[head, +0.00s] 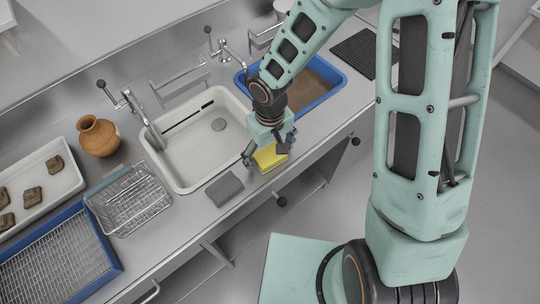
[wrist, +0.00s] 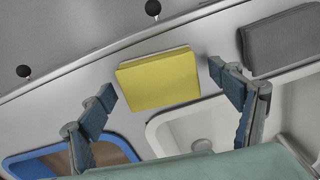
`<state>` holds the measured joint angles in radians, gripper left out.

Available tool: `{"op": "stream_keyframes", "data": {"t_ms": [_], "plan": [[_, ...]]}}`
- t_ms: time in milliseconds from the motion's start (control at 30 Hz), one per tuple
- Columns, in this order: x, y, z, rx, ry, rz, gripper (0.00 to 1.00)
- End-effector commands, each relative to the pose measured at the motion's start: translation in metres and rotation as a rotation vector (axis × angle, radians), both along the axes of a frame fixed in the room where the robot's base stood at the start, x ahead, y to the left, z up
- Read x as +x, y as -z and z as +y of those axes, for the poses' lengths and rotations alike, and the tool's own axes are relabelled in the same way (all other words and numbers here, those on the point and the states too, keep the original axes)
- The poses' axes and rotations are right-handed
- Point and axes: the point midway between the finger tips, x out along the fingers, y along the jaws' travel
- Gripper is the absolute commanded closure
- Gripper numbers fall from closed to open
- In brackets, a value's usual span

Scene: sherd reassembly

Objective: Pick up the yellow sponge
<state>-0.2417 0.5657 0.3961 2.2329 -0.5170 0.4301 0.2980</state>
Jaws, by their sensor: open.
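The yellow sponge (head: 268,158) lies on the grey counter near its front edge, just in front of the white sink. It also shows in the wrist view as a yellow block (wrist: 159,80). My gripper (head: 268,154) is open and points down above the sponge. In the wrist view the two fingers of my gripper (wrist: 163,82) stand apart, one to each side of the sponge in the picture. I cannot tell the exact height above it. In the head view the gripper hides part of the sponge.
A grey block (head: 224,188) lies left of the sponge. The white sink (head: 176,174) is behind it, and a blue tray (head: 326,94) stands to the right. A wire basket (head: 128,200), a brown pot (head: 98,136) and a white tray with sherds (head: 66,184) are at the left.

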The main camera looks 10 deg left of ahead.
Motion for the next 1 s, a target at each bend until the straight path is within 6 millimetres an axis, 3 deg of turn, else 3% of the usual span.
{"op": "stream_keyframes", "data": {"t_ms": [233, 600, 1000], "plan": [[0.0005, 0.0009, -0.0002, 0.000, 0.000, -0.001, 0.17], [0.0004, 0.0006, -0.0002, 0.000, 0.000, -0.001, 0.55], [0.0006, -0.0085, -0.0001, 0.000, 0.001, -0.001, 0.55]]}}
